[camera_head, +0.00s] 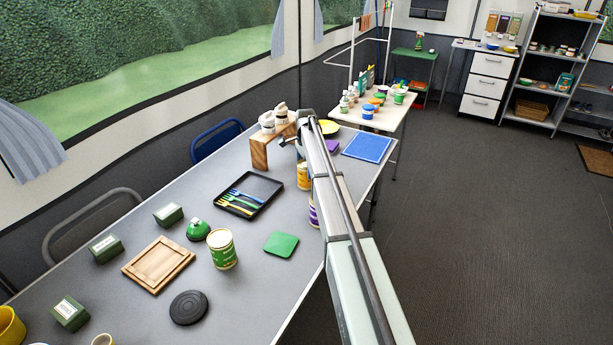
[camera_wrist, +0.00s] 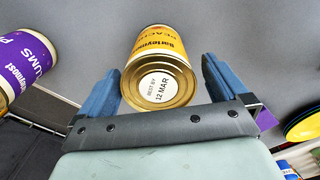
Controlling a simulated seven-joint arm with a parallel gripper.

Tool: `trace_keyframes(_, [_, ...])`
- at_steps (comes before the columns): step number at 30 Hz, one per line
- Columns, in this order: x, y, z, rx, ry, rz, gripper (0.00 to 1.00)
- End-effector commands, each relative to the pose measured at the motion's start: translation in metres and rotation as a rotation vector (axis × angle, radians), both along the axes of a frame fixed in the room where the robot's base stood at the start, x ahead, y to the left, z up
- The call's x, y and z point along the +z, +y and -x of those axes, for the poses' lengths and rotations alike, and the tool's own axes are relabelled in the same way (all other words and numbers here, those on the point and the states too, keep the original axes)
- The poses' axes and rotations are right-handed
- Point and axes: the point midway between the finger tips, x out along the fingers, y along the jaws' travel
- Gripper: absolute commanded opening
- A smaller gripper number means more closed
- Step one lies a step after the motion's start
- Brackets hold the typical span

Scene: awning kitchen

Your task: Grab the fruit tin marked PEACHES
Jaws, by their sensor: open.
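The PEACHES tin has an orange-yellow label and a gold lid reading "BEST BY 12 MAR". In the wrist view the tin (camera_wrist: 160,45) lies between the two blue fingers of my gripper (camera_wrist: 160,66). The fingers are open, one on each side, with a narrow gap by the lid; whether either touches is hard to tell. In the head view the orange tin (camera_head: 303,178) stands on the grey table, partly hidden behind my arm. My gripper's fingers are not clear there.
A purple PLUMS tin (camera_wrist: 25,65) stands nearby; it also shows beside my arm in the head view (camera_head: 313,211). A black cutlery tray (camera_head: 262,183), a green-labelled tin (camera_head: 222,249), a wooden stand (camera_head: 260,152) and a blue mat (camera_head: 368,148) share the table (camera_head: 200,290).

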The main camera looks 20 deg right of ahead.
Motion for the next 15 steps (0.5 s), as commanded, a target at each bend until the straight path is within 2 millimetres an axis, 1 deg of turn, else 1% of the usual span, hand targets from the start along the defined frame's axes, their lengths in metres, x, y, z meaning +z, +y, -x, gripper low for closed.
trace_keyframes(9, [-0.04, -0.003, 0.002, 0.0, 0.002, -0.001, 1.0])
trace_keyframes(12, [-0.044, -0.003, 0.002, 0.0, 0.001, 0.0, 1.0])
trace_keyframes(15, [-0.044, -0.003, 0.002, 0.0, 0.0, 0.0, 1.0])
